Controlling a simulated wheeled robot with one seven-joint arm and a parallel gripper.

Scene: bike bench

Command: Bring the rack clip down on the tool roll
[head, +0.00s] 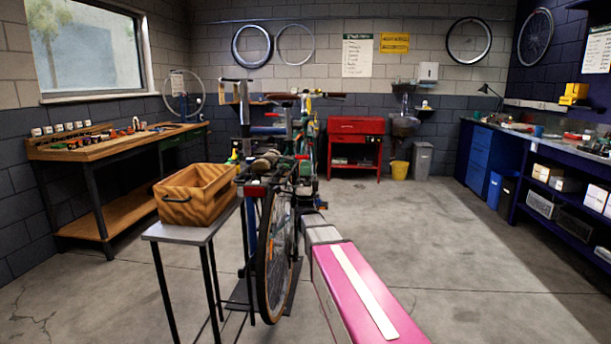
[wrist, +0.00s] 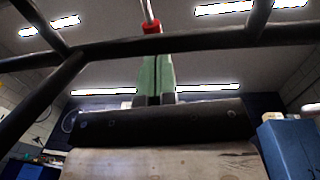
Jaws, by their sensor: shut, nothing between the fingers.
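In the wrist view my green gripper fingers (wrist: 156,75) are pressed together with nothing between them. Their tips reach a dark rack tube (wrist: 215,42) that crosses the picture. Just above that tube is a red-ended metal rod (wrist: 151,26), apparently part of the rack clip; whether the fingers touch it I cannot tell. In the head view the bicycle's rear rack (head: 250,191) is beside the wooden crate. A brownish-green bundle, apparently the tool roll (head: 265,161), lies on top. The clip's angle over the roll is too small to make out.
A wooden crate (head: 193,196) stands on a small metal table (head: 172,233) left of the rear wheel (head: 274,255). A wooden bench (head: 115,148) is at the left, a red tool chest (head: 355,127) behind. Open floor (head: 480,255) lies to the right.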

